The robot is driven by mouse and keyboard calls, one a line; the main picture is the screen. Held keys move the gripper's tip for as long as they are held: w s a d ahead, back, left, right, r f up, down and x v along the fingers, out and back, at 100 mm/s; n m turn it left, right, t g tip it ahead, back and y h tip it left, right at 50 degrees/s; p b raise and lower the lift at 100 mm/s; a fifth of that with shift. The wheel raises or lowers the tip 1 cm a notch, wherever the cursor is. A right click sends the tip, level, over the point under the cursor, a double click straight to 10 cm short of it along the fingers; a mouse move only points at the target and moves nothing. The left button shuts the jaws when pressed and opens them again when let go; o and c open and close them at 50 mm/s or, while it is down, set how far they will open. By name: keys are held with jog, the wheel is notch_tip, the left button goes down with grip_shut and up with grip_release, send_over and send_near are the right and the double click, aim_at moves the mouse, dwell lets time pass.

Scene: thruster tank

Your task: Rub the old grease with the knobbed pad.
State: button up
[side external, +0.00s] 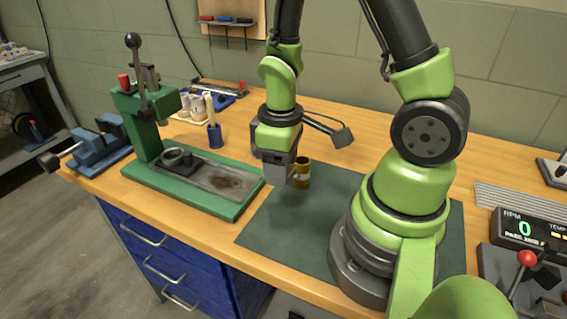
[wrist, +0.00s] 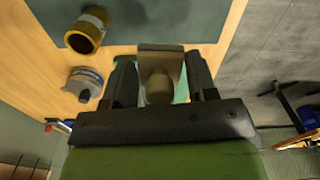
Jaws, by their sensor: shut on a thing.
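My gripper (side external: 279,178) hangs over the left part of the dark green mat, to the right of the green press. In the wrist view my gripper (wrist: 160,86) is shut on the knobbed pad, a grey-brown plate (wrist: 161,62) with a rounded knob between the fingers. The pad is hard to make out in the side view. The old grease (side external: 226,181) is a dark brown stain on the grey plate of the press base. My gripper is to the right of the stain, apart from it. The stain cannot be made out in the wrist view.
A brass cylinder (side external: 304,170) stands on the mat (side external: 270,225) close beside my gripper. The green press (side external: 142,120) has a tall lever and a dark ring on its base. A blue holder (side external: 214,136) stands behind. A grey round part (wrist: 84,83) shows in the wrist view.

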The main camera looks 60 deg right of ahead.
jog(key=w+m, duration=0.7)
jog(key=w, duration=0.2)
jog(key=m, duration=1)
send_over(210, 177)
jog(key=shift+m, duration=0.3)
jog(key=shift+f, duration=3.8)
jog(key=shift+s+f, duration=0.2)
jog(key=shift+f, duration=0.05)
jog(key=shift+s+f, duration=0.15)
jog(key=shift+s, duration=3.7)
jog(key=shift+w, duration=3.9)
jog(key=shift+c, duration=0.3)
jog(key=shift+w, duration=0.2)
notch_tip(210, 177, up, 8)
